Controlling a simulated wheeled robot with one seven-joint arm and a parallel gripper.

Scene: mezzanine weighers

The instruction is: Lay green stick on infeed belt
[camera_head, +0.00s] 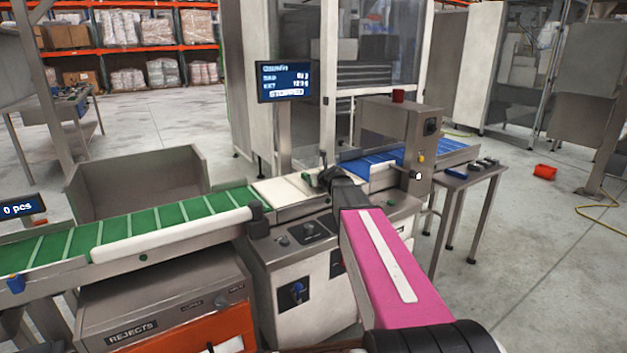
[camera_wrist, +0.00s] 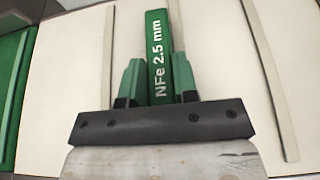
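The green stick (camera_wrist: 157,50), marked "NFe 2.5 mm", shows upright in the wrist picture. My gripper (camera_wrist: 158,75) has its green fingers on both sides of the stick, apparently touching it, with the stick reaching past the fingertips. Behind the stick is a cream belt surface (camera_wrist: 75,75) with pale crossing strips; I cannot tell whether the stick touches it. In the head view the cream belt section (camera_head: 282,190) lies between a green cleated belt (camera_head: 120,226) and a blue belt (camera_head: 368,164). No label tells which is the infeed belt. The stick is not discernible in the head view.
A display (camera_head: 286,81) stands behind the belts. A metal housing with a red knob (camera_head: 395,130) spans the blue belt. A grey bin (camera_head: 138,182) is behind the green belt, a REJECTS box (camera_head: 165,310) below it. A side table (camera_head: 466,176) holds small items at right.

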